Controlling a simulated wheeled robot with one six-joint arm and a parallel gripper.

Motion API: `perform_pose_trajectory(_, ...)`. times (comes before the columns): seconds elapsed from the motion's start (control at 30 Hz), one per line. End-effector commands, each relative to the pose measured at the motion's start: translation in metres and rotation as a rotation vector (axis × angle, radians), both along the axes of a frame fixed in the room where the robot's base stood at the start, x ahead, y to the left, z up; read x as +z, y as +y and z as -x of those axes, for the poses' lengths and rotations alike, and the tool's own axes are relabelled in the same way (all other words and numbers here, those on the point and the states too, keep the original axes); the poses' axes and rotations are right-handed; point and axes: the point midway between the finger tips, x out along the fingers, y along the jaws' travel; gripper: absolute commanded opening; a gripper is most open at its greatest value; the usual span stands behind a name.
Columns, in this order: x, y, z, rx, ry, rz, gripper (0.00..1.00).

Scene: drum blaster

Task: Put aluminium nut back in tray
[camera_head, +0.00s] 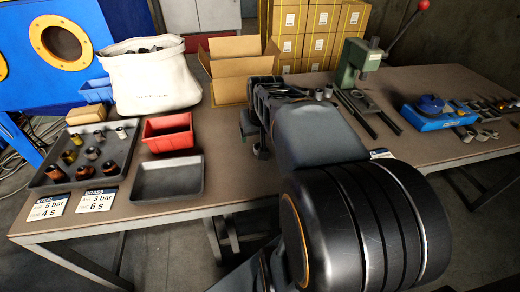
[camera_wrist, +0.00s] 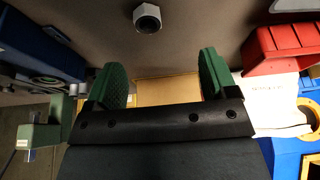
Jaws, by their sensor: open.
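A silver hexagonal nut (camera_wrist: 147,18) with a dark bore lies on the bare brown table, at the top middle of the wrist view. I cannot make it out in the head view, where my arm covers part of the table. My gripper (camera_wrist: 162,77) has two green fingers spread wide with nothing between them, and the nut is beyond their tips. In the head view my gripper (camera_head: 253,138) is mostly hidden behind my arm. A large black tray (camera_head: 114,172) at the left holds several metal fittings. A smaller black tray (camera_head: 168,180) beside it is empty.
A red bin (camera_head: 168,133), a blue bin (camera_head: 96,92), a white sack (camera_head: 155,80) and an open cardboard box (camera_head: 238,62) stand at the left and back. A green press (camera_head: 358,62) and a blue box (camera_head: 432,118) are at the right. Table between red bin and arm is clear.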

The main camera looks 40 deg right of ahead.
Motion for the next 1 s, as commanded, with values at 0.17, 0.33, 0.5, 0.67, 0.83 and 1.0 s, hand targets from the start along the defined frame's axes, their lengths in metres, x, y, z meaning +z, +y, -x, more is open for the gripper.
perform_pose_trajectory(0.17,-0.013,-0.029,-0.01,-0.05,-0.013,0.007,0.79)
perform_pose_trajectory(0.33,-0.042,-0.036,-0.021,-0.053,-0.015,0.008,0.79)
perform_pose_trajectory(0.5,-0.064,-0.04,-0.029,-0.055,-0.016,0.009,0.79)
perform_pose_trajectory(0.67,-0.073,-0.042,-0.032,-0.056,-0.016,0.01,0.79)
perform_pose_trajectory(0.83,-0.084,-0.044,-0.036,-0.056,-0.015,0.008,0.79)
perform_pose_trajectory(1.0,-0.107,-0.048,-0.044,-0.055,-0.016,0.009,0.79)
